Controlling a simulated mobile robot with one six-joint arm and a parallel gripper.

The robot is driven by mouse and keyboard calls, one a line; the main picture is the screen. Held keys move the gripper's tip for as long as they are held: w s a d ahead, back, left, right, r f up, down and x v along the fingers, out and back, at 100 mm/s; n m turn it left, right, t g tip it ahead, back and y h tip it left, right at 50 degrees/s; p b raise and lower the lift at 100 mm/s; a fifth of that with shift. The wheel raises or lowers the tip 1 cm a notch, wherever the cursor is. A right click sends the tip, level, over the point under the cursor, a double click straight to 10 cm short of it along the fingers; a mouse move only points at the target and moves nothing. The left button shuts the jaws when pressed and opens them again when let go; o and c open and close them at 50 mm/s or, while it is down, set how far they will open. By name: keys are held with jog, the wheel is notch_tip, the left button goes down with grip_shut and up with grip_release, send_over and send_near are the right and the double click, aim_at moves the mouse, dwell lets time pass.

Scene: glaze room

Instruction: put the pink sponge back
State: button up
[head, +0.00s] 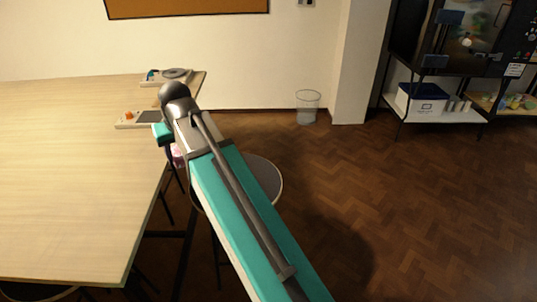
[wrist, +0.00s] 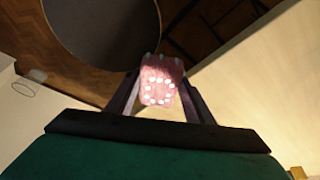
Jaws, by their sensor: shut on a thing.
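In the head view only a small pink part of the sponge (head: 178,152) shows beside my arm, near the right edge of the wooden table (head: 75,150). My arm hides most of my gripper there. In the wrist view the sponge is seen against a dark round top and the table's pale surface (wrist: 262,75).
A round stool (head: 268,178) stands right of the table, partly behind my arm. Two small trays, one with an orange item (head: 129,115) and one with a grey disc (head: 175,73), lie on the table's far right corner. A clear bin (head: 308,106) stands by the wall. Open floor lies right.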

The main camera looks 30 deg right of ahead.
aim_at(184, 164)
jog(key=shift+s+a, duration=0.15)
jog(key=shift+s, duration=0.8)
jog(key=shift+s+a, duration=0.1)
jog(key=shift+s, duration=0.8)
jog(key=shift+s+d, duration=0.1)
